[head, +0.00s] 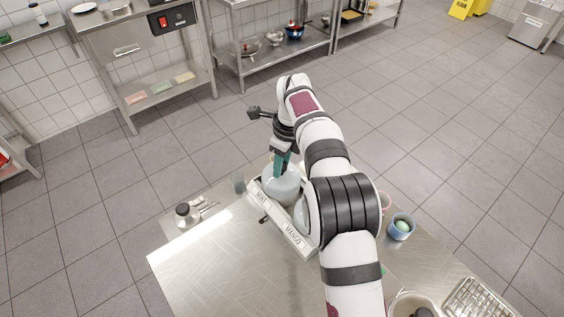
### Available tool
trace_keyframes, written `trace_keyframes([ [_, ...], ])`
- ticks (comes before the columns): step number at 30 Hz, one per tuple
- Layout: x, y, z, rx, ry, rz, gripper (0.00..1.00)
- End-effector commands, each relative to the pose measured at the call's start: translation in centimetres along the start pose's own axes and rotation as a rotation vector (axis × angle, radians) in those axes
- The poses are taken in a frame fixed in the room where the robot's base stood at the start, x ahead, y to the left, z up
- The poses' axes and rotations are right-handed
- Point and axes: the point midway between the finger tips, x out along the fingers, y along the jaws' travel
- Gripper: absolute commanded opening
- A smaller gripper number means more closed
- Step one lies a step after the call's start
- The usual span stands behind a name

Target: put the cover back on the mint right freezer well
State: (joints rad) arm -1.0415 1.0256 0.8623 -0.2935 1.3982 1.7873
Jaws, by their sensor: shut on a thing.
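The freezer box (277,222) is a pale box on the steel table, with MINT and MANGO labels along its front. The MINT label is toward the far left end. My gripper (281,168) has teal fingers and points down over the MINT end. It is shut on a pale, round cover (281,187), which shows just below the fingers. The cover is over or at the MINT well; I cannot tell whether it is seated. My arm hides much of the MANGO end and the back of the box.
A grey cup (238,184) stands close left of the box. A dark-lidded jar (184,212) and small utensils (207,208) are farther left. A blue cup (401,227) with green contents is right of my arm. The table's front left (205,275) is clear.

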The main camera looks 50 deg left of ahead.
Motion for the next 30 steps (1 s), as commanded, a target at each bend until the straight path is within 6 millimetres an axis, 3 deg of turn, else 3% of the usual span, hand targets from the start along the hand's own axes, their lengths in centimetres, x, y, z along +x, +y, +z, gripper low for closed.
trace_keyframes([
  [7,-0.01,-0.01,0.01,0.0,0.0,0.0,0.0],
  [8,-0.01,-0.01,0.01,0.0,0.0,0.0,0.4],
  [13,-0.01,-0.01,0.01,0.0,0.0,0.0,0.71],
  [20,-0.01,-0.01,0.0,0.0,0.0,0.0,0.73],
  [24,0.0,0.0,0.0,0.0,0.0,0.0,0.98],
  [30,0.0,0.0,0.0,0.0,0.0,0.0,1.0],
])
